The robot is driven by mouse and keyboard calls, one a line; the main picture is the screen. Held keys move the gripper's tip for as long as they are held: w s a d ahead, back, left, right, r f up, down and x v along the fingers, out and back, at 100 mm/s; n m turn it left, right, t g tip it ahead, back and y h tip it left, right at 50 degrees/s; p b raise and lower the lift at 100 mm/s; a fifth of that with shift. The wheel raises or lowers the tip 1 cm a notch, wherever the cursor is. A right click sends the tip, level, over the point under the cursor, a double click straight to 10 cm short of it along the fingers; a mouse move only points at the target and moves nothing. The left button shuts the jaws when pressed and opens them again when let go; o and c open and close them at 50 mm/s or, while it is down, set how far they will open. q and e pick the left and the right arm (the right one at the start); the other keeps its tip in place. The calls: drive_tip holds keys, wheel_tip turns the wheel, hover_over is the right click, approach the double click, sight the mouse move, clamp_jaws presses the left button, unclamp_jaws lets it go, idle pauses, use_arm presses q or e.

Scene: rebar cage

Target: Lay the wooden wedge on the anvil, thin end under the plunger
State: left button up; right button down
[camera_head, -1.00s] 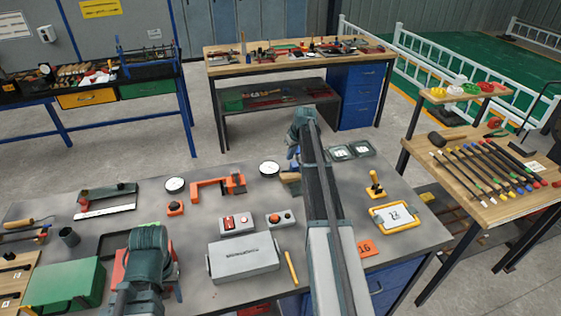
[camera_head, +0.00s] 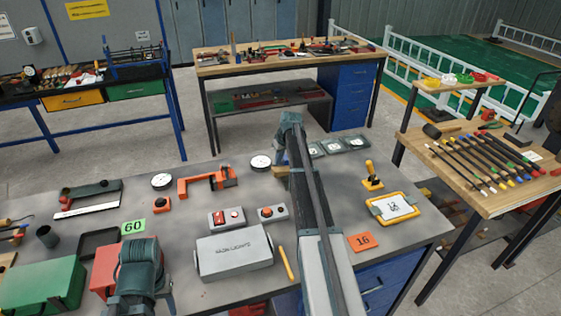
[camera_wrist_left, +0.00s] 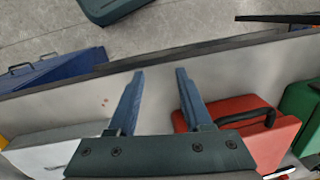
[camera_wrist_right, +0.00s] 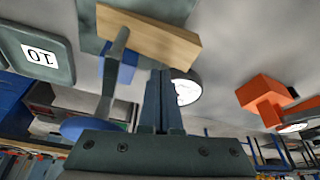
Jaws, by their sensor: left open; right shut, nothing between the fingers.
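The wooden wedge (camera_wrist_right: 150,33) is a pale block in the right wrist view, against a dark grey-green plate (camera_wrist_right: 88,12) that may be the anvil. A grey bar (camera_wrist_right: 108,85) with a blue disc (camera_wrist_right: 88,128) crosses its near side; I cannot tell whether this is the plunger. In the head view only a bit of the wedge (camera_head: 281,171) shows beside my right arm. My right gripper (camera_wrist_right: 160,75) is shut and empty, its tips apart from the wedge in the picture. My left gripper (camera_wrist_left: 160,75) is open and empty above the bench, near a red case (camera_wrist_left: 245,125).
A white dial (camera_head: 261,162), an orange frame (camera_head: 207,180), button boxes (camera_head: 227,217) and a grey case (camera_head: 235,252) stand on the bench. A yellow-framed sign (camera_head: 393,207) and yellow-handled tool (camera_head: 371,177) are at right. A green case (camera_head: 42,285) is at left.

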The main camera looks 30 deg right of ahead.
use_arm(q)
drive_tip(key=shift+f+b, duration=0.3)
drive_tip(key=shift+f, duration=0.4)
use_arm(e)
drive_tip(key=shift+w+f, duration=0.25)
drive_tip(key=shift+f, duration=0.45)
drive_tip(key=s, duration=0.2)
drive_tip(key=shift+s+d, duration=0.1)
drive_tip(key=shift+s, duration=0.2)
drive_tip(key=shift+w, duration=0.1)
use_arm(q)
drive_tip(key=shift+r, duration=0.15)
use_arm(e)
drive_tip(key=shift+r, duration=0.15)
